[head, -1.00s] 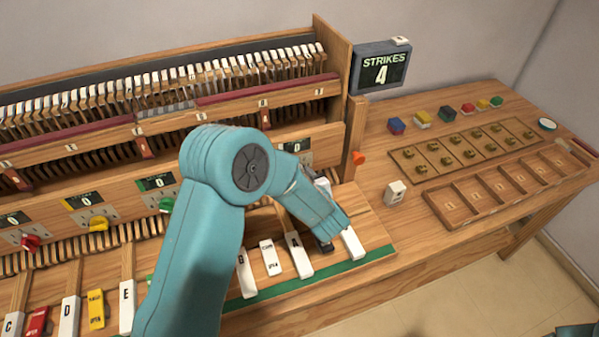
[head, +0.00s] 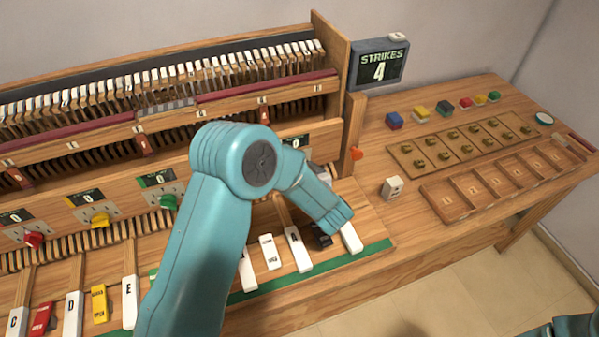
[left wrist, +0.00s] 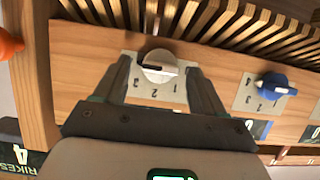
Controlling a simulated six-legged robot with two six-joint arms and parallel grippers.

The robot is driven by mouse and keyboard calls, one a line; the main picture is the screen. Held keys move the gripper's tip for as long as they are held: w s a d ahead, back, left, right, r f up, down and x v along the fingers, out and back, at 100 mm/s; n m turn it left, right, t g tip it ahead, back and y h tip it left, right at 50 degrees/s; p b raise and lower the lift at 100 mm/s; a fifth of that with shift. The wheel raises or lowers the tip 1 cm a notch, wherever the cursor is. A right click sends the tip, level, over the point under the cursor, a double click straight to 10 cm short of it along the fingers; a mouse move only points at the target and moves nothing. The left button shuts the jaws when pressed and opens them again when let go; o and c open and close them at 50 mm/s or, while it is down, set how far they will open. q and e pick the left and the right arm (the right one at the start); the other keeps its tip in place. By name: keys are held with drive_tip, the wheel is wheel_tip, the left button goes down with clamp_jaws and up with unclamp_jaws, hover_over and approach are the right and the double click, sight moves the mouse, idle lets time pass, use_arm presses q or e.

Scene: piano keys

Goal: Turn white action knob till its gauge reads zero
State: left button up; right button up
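The white knob (left wrist: 159,66) shows in the left wrist view on a pale plate with small printed digits, on the wooden panel. My left gripper (left wrist: 158,68) is open, with one finger on each side of the knob; small gaps seem to show, and contact cannot be told. The knob has a dark slot on its left half. In the head view my left arm hides the knob and most of the gripper. The gauge (head: 296,142) above that spot appears to read 0, though the digit is small. My right gripper is out of view.
A blue knob (left wrist: 272,86) sits close beside the white one. The orange piece (head: 356,154) juts near the wooden end post. Green (head: 168,202), yellow (head: 100,220) and red (head: 34,240) knobs line the panel. The white keys (head: 297,250) lie below my arm. The STRIKES display (head: 379,66) reads 4.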

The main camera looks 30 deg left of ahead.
use_arm(q)
drive_tip(key=b+v, duration=0.2)
drive_tip(key=v, duration=1.4)
drive_tip(key=shift+s+d+r, duration=0.15)
